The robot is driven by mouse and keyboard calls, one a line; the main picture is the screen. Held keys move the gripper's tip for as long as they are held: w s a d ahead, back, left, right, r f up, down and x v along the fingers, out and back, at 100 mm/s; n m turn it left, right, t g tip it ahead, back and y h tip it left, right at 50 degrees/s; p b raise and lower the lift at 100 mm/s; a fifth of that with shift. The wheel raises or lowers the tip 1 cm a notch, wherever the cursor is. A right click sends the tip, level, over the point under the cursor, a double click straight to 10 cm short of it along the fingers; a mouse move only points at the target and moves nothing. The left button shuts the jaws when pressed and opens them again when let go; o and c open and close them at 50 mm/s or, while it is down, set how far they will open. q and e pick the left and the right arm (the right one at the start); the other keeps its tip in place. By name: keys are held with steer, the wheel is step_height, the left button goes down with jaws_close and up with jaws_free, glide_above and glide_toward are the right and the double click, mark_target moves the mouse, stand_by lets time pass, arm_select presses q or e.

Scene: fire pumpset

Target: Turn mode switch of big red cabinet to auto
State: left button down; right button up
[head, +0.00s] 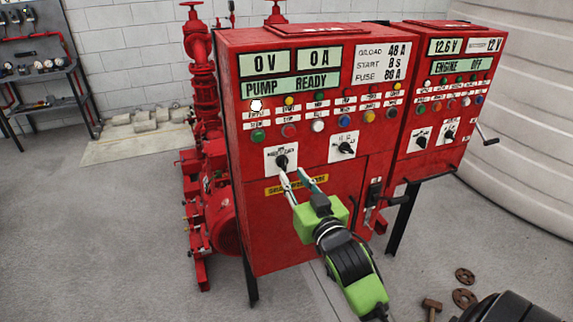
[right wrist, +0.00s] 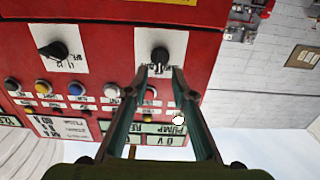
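The big red cabinet (head: 256,232) stands in the middle of the head view, its display reading "PUMP READY". Its left black rotary switch (head: 282,162) sits on a white plate; a second one (head: 346,147) is to its right. Which of them is the mode switch is hard to read. My right gripper (head: 295,178) is open and empty, its fingertips just below the left switch. In the upside-down right wrist view, the left switch knob (right wrist: 160,57) lies just beyond and between the spread fingertips (right wrist: 160,69). Contact cannot be told. My left gripper is out of view.
Red pump piping (head: 206,85) is at left. A lever handle (head: 374,193) projects beside my right gripper.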

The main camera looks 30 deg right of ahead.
mark_target(285, 165)
steer(key=x, duration=0.5)
steer(key=shift+p, duration=0.35)
jaws_close()
